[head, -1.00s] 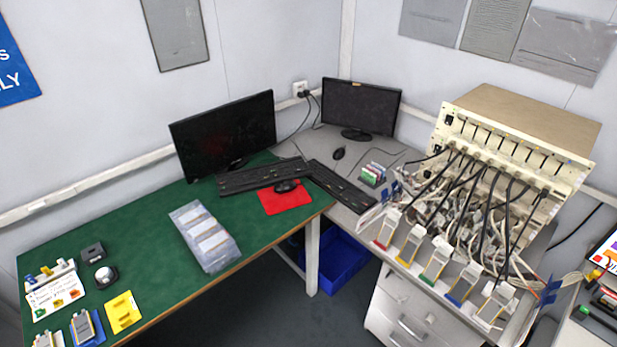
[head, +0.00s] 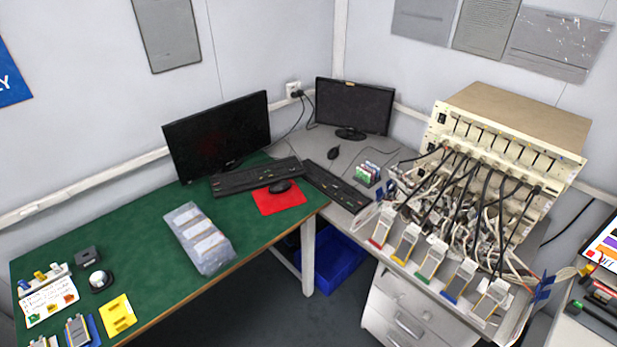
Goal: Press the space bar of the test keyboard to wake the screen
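Two black keyboards lie near the corner where the tables meet. One keyboard (head: 250,178) is on the green table in front of a dark monitor (head: 218,135). The other keyboard (head: 337,187) lies angled on the grey table, in front of a second dark monitor (head: 354,107) with a small yellowish label on its top edge. Which one is the test keyboard I cannot read; the one on the grey table is beside the tester rack (head: 500,150). The space bars are too small to make out. Neither of my grippers shows in the head view.
A black mouse (head: 280,186) sits on a red mat (head: 279,203); another mouse (head: 334,153) lies on the grey table. Cables and several cell holders crowd the rack's front. A bagged set of pouches (head: 200,240) lies on the green table (head: 130,240). A blue bin (head: 335,262) is on the floor.

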